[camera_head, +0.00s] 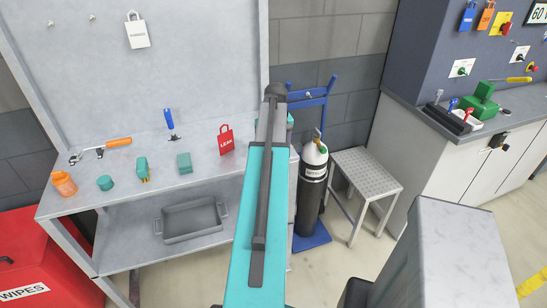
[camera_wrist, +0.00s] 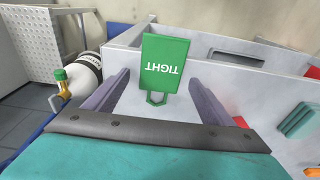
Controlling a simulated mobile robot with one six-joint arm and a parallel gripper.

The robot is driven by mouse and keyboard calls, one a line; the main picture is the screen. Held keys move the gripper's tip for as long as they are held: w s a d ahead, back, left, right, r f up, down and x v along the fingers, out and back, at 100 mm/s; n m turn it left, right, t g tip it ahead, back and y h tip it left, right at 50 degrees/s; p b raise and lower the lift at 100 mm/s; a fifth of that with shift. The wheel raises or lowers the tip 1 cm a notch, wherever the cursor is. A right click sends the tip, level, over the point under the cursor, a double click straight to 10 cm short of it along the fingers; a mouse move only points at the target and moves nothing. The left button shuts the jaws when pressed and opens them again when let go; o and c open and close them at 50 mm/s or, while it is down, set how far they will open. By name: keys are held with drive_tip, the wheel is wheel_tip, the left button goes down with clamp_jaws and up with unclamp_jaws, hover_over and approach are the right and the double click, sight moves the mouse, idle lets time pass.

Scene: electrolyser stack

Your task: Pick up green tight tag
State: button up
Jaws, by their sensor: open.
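The green tag with white "TIGHT" lettering (camera_wrist: 165,62) shows in the wrist view, upside down with its loop towards me. It is near the edge of a pale grey surface. My gripper (camera_wrist: 159,78) is open, with one grey finger on each side of the tag in the picture. I see a gap between the tag and each finger; how far ahead of the fingertips it lies, I cannot tell. In the head view my arm covers that area, and neither the tag nor the fingers can be made out.
A red "LEAK" tag (camera_head: 226,141) stands on the grey bench (camera_head: 205,146), along with several small teal parts and tools. A gas cylinder (camera_head: 312,180) on a blue trolley (camera_head: 310,243) and a perforated metal stool (camera_head: 365,172) stand to the right. A grey tray (camera_head: 190,219) sits on the lower shelf.

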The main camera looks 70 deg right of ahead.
drive_tip(key=shift+f, duration=0.35)
idle(0.7)
drive_tip(key=c, duration=1.1)
drive_tip(key=shift+c, duration=0.2)
drive_tip(key=shift+r, duration=0.15)
drive_tip(key=shift+r+b, duration=0.85)
drive_tip(key=shift+r, duration=0.8)
drive_tip(key=shift+s+a, duration=0.5)
drive_tip(key=shift+a, duration=0.2)
drive_tip(key=s+a+r+b, duration=0.1)
drive_tip(key=s+a+b, duration=0.3)
drive_tip(key=s+a, duration=0.4)
drive_tip(key=a, duration=0.3)
drive_tip(key=shift+s+r, duration=0.2)
drive_tip(key=shift+s, duration=0.2)
drive_tip(key=shift+a, duration=0.1)
